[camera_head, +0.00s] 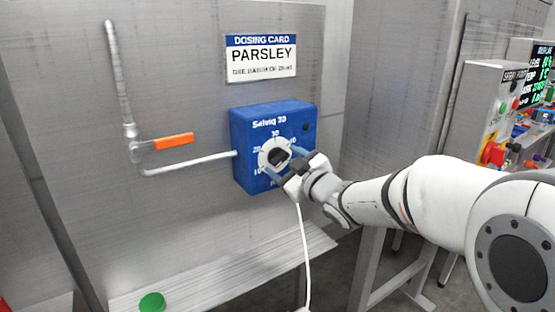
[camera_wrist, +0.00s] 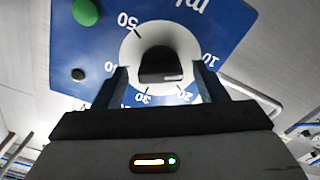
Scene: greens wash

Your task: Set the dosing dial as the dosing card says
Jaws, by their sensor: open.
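The blue dosing box (camera_head: 243,125) is on the grey metal wall, with a round white dial (camera_head: 265,152) on its front. In the wrist view the dial face (camera_wrist: 130,45) shows upside down, with the numbers 50, 10, 20 and 30 readable and another partly hidden. My gripper (camera_wrist: 163,88) is open, its blue fingers on either side of the dark knob (camera_wrist: 160,62); I cannot tell if they touch it. The knob's exact setting is unclear. The dosing card (camera_head: 261,56) above reads PARSLEY; its small bottom line is too blurred to read surely.
A pipe (camera_head: 190,163) with an orange valve handle (camera_head: 174,142) runs into the box's left side. A metal ledge (camera_head: 225,268) below bears a green disc (camera_head: 152,302). A panel with a red button (camera_head: 493,153) stands at the right. A green round button (camera_wrist: 85,12) shows in the wrist view.

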